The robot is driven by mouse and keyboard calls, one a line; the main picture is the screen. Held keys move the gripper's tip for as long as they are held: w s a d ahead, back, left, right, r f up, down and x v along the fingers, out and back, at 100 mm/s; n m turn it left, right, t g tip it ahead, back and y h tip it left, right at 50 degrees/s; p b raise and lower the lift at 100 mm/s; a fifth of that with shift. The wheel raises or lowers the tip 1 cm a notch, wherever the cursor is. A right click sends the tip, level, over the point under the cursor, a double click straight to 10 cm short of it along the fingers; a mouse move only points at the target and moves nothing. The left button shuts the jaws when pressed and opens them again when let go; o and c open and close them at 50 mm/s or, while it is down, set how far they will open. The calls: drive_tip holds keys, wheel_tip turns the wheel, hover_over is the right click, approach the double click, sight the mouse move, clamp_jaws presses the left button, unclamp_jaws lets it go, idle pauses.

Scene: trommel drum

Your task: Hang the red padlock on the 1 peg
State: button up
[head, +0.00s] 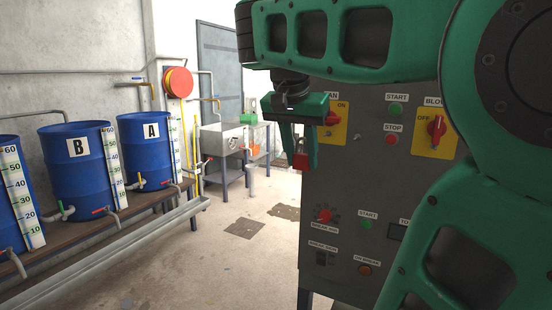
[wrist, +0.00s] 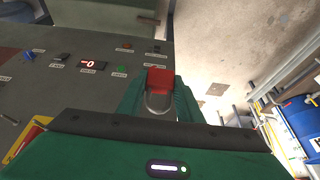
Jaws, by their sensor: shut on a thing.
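The red padlock (head: 301,161) is between the fingertips of my gripper (head: 302,160), held in the air in front of the left edge of the grey control cabinet in the head view. In the wrist view the padlock's red body (wrist: 159,79) and grey shackle (wrist: 158,103) show between the green fingers of my gripper (wrist: 159,86). My gripper is shut on it. I cannot make out the 1 peg in either view.
The grey control cabinet (head: 340,180) with knobs and buttons stands close on the right. Blue drums (head: 144,160) stand on a bench at the left. A sink (head: 222,138) is at the back. The floor (head: 230,260) between is mostly clear.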

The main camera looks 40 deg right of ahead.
drive_tip(key=shift+r, duration=0.25)
drive_tip(key=shift+s+a, duration=0.3)
drive_tip(key=shift+a, duration=0.4)
drive_tip(key=shift+s+a, duration=0.3)
drive_tip(key=shift+a, duration=0.45)
drive_tip(key=shift+s+a, duration=0.3)
drive_tip(key=shift+a, duration=0.4)
drive_tip(key=shift+s+a, duration=0.35)
drive_tip(key=shift+a, duration=0.55)
drive_tip(key=shift+s+a, duration=0.4)
drive_tip(key=shift+a, duration=0.5)
drive_tip(key=shift+s+a, duration=0.35)
drive_tip(key=shift+a, duration=0.55)
